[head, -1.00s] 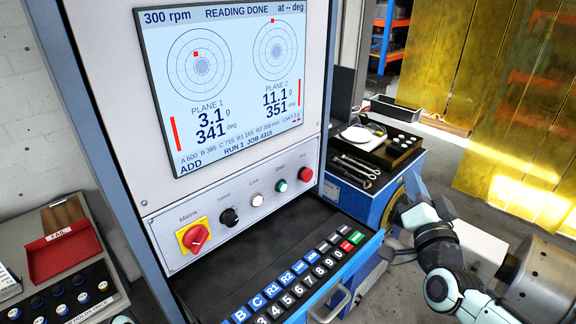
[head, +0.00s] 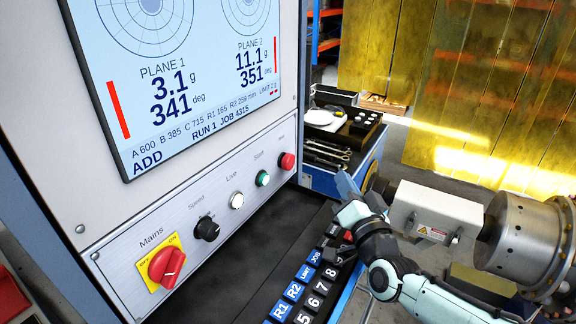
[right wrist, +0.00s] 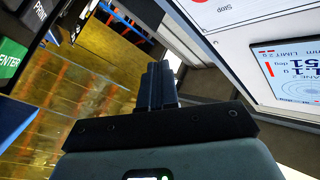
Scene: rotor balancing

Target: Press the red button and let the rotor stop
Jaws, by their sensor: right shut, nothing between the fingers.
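The red button (head: 287,161) is at the right end of the control row on the white panel, beside the green button (head: 262,178). My right gripper (head: 346,184) is shut and empty. It hangs over the right end of the keypad, to the right of the red button and apart from it. In the right wrist view its closed fingers (right wrist: 158,85) point past the panel edge, with a Stop label (right wrist: 224,32) nearby. The grey metal cylinder, seemingly the rotor (head: 520,240), is at the right; whether it spins cannot be told. My left gripper is out of view.
The red Mains switch (head: 166,266) is at the panel's left. The screen (head: 190,70) reads 3.1 g and 11.1 g; its top is cut off. The keypad (head: 300,285) juts out below the panel. A tool bench (head: 318,180) stands behind.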

